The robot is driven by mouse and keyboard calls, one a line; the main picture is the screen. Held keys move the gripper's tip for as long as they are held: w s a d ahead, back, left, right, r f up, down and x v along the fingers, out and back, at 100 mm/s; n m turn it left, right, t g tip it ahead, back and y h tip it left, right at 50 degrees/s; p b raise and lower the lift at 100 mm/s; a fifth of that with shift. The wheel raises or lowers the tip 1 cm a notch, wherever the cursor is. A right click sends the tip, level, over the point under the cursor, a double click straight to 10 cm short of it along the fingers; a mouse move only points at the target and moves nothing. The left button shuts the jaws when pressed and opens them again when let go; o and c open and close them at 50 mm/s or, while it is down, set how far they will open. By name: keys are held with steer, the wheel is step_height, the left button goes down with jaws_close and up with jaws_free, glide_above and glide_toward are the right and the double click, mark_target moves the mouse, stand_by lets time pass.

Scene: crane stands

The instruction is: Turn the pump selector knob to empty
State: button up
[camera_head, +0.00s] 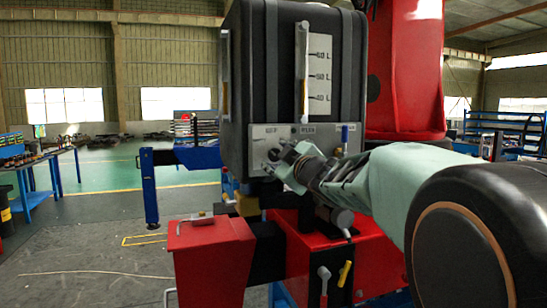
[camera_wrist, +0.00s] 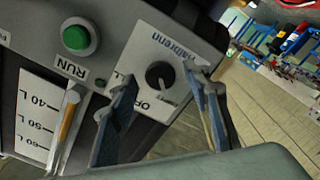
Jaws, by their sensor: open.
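A round black knob (camera_wrist: 160,75) sits on a pale label plate (camera_wrist: 142,50) in the wrist view. A light mark on the knob points down and slightly right. Lettering starting "OP" shows beside it, partly hidden by a finger; I cannot read "empty" anywhere. My gripper (camera_wrist: 159,82) is open, with one finger to each side of the knob; I cannot tell whether either touches it. In the head view my gripper (camera_head: 284,163) is at the lower left of the grey control panel (camera_head: 320,131), under the black tank (camera_head: 253,60), and covers part of that panel.
A green button (camera_wrist: 76,38) marked RUN and a level gauge (camera_wrist: 35,115) are near the knob. Red stand parts (camera_head: 212,245) lie below. The floor at left (camera_head: 100,225) is mostly clear.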

steer(key=shift+r, duration=4.95)
